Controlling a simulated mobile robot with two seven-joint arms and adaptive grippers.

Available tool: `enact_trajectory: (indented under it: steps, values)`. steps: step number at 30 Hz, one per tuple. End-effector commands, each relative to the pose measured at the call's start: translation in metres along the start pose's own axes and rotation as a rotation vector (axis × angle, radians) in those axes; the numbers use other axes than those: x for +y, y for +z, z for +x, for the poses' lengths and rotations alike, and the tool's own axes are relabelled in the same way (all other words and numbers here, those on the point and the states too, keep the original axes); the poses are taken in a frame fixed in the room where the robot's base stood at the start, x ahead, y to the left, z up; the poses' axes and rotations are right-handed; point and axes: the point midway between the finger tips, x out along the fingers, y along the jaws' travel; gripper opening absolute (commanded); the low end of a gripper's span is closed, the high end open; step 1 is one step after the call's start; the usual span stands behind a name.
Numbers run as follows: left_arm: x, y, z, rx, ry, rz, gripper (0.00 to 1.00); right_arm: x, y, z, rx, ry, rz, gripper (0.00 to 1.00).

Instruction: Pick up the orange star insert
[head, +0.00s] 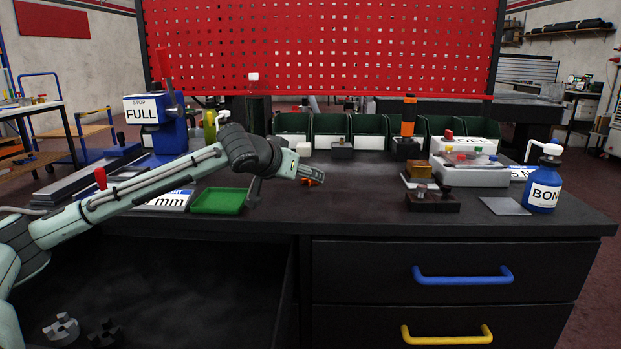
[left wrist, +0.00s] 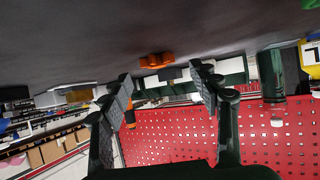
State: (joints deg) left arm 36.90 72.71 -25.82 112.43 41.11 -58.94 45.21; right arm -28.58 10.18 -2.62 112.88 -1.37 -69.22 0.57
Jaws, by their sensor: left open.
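The orange star insert (head: 309,182) lies on the dark table top, partly hidden behind my left gripper in the head view. In the left wrist view, which looks upside down, the orange star insert (left wrist: 156,60) shows beyond and between the fingertips. My left gripper (head: 321,176) reaches in from the left, low over the table, close to the insert. In the left wrist view its two fingers (left wrist: 163,82) are spread apart with nothing between them. My right gripper is not in view.
A green tray (head: 218,201) sits under my left arm. Green bins (head: 330,125) line the back below the red pegboard (head: 320,45). A dark block (head: 432,203) and a blue bottle (head: 541,195) stand on the right. The table's middle is mostly clear.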

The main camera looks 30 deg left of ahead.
Motion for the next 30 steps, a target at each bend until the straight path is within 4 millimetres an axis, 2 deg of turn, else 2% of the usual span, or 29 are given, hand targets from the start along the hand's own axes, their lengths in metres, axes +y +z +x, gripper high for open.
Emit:
enact_trajectory:
  steps: [3,6,14,24,30]
  values:
    - [0.001,-0.002,0.018,0.0,0.001,-0.003,0.62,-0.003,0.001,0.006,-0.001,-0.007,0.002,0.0]
    - [0.001,-0.002,0.028,-0.001,0.001,-0.001,0.62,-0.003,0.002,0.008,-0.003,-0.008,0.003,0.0]
    - [0.0,-0.001,0.031,0.0,0.0,0.001,0.62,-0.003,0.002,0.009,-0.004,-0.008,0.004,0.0]
    - [0.0,-0.001,0.031,-0.001,0.0,0.001,0.24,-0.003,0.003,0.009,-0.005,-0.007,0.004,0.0]
    - [0.0,-0.001,0.031,-0.001,-0.001,0.001,0.21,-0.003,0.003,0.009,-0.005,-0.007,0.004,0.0]
